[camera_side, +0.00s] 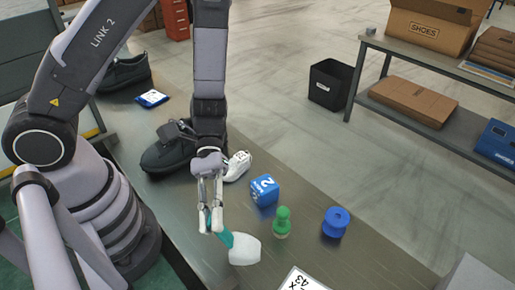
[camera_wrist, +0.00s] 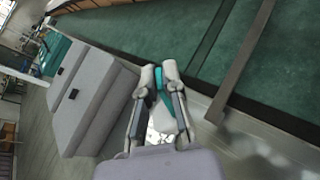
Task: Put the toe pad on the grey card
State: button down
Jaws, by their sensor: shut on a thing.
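My gripper (camera_side: 212,222) points down over the near end of the metal table and is shut on a teal piece (camera_side: 225,236). A pale, rounded pad-like part (camera_side: 245,250) shows at its lower right end; I take this teal and white piece to be the toe pad. In the wrist view the teal (camera_wrist: 159,82) shows between the fingertips (camera_wrist: 163,72). A pale card (camera_side: 299,281) with black print reading 43 lies at the bottom edge, partly cut off. It looks whitish, and I cannot tell whether it is the grey card.
A blue cube (camera_side: 264,190), a green knobbed piece (camera_side: 282,222) and a blue spool (camera_side: 335,222) stand right of my gripper. A white shoe-like piece (camera_side: 237,166) and a dark shoe (camera_side: 168,154) lie behind. A grey object (camera_side: 474,276) is cut off at bottom right.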

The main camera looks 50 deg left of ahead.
jog(key=shift+w+d+f, duration=1.15)
jog(key=shift+d+f, duration=0.7)
jog(key=shift+f, duration=0.25)
jog(key=shift+w+d+f, duration=1.1)
jog(key=shift+d+f, duration=0.7)
jog(key=shift+f, duration=0.25)
jog(key=shift+w+d+f, duration=1.15)
jog(key=shift+d+f, duration=0.7)
jog(key=shift+f, duration=0.25)
jog(key=shift+f, duration=0.1)
jog(key=c, duration=1.2)
grip_release()
jog(key=shift+c, duration=0.2)
